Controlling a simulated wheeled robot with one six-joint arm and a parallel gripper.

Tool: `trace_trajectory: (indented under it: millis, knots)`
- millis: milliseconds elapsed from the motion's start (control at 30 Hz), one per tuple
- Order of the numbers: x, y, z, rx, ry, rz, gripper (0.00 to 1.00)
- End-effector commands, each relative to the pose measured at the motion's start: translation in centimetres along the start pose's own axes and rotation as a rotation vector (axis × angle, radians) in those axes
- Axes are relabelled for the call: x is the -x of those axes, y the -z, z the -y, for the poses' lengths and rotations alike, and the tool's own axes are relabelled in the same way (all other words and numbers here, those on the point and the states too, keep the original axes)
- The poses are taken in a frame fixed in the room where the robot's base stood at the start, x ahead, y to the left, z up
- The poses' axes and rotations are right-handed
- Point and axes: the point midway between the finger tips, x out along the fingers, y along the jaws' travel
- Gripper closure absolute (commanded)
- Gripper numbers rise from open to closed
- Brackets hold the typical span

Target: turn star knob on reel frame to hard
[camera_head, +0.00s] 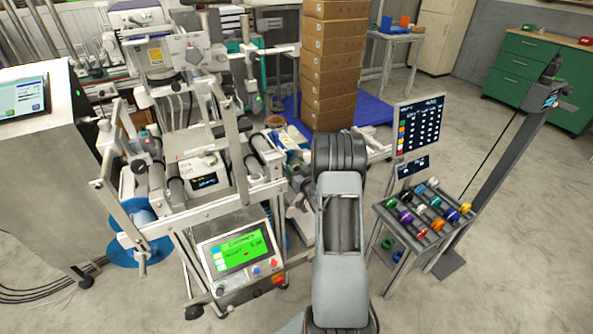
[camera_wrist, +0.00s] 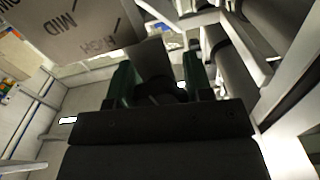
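In the wrist view my gripper (camera_wrist: 158,80) shows two green fingers set apart. A dark block-like shape (camera_wrist: 153,58) lies between them, close to the left finger; I cannot tell if it is the star knob or if the fingers touch it. Just beyond at upper left is a grey plate (camera_wrist: 85,28) with upside-down lettering, including "MID" and what looks like "HIGH". I cannot make out a "hard" mark or a pointer. In the head view the metal reel frame (camera_head: 242,150) stands left of my arm; my arm hides the gripper.
A green-lit screen panel (camera_head: 240,252) is at the frame's lower front. A rack of coloured reels (camera_head: 425,210) stands right of my arm. Stacked cardboard boxes (camera_head: 333,60) rise behind. Grey rollers or bars (camera_wrist: 235,75) crowd the wrist view's right side. Floor is open at far right.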

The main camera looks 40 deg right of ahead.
Motion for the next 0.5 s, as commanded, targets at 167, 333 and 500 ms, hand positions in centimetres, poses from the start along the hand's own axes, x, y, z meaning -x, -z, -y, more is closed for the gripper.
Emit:
trace_trajectory:
  millis: [167, 333, 500]
  knots:
    - [-0.01, 0.02, 0.0, 0.001, 0.0, 0.0, 0.37]
    - [-0.01, 0.01, 0.0, 0.001, 0.0, 0.0, 0.28]
    - [0.06, 0.0, -0.01, 0.002, 0.0, 0.001, 0.28]
